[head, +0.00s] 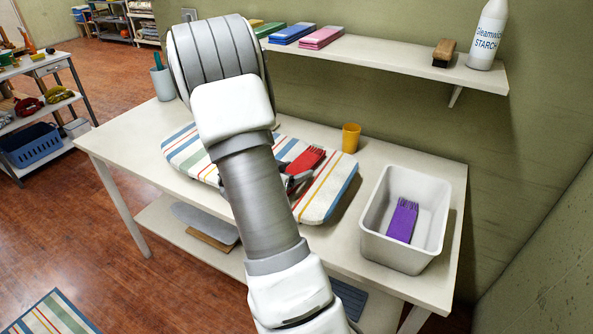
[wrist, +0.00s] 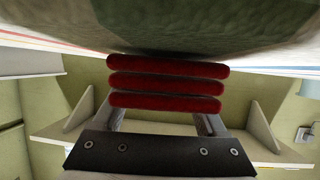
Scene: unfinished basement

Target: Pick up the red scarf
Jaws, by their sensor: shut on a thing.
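The red scarf (head: 306,160), folded with a fringed end, is at the striped ironing board (head: 328,192) on the table, just right of my arm. In the wrist view the scarf (wrist: 165,84) shows as several stacked red folds between my two fingers. My gripper (head: 291,182) is shut on the scarf; my arm hides much of it in the head view. It also shows in the wrist view (wrist: 162,118). I cannot tell whether the scarf touches the board or is a little above it.
A white bin (head: 370,236) with a purple scarf (head: 402,220) inside stands at the table's right. A yellow cup (head: 351,138) is behind the board. Above, a wall shelf (head: 400,62) holds folded cloths (head: 320,37), a brush (head: 444,52) and a starch bottle (head: 488,35).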

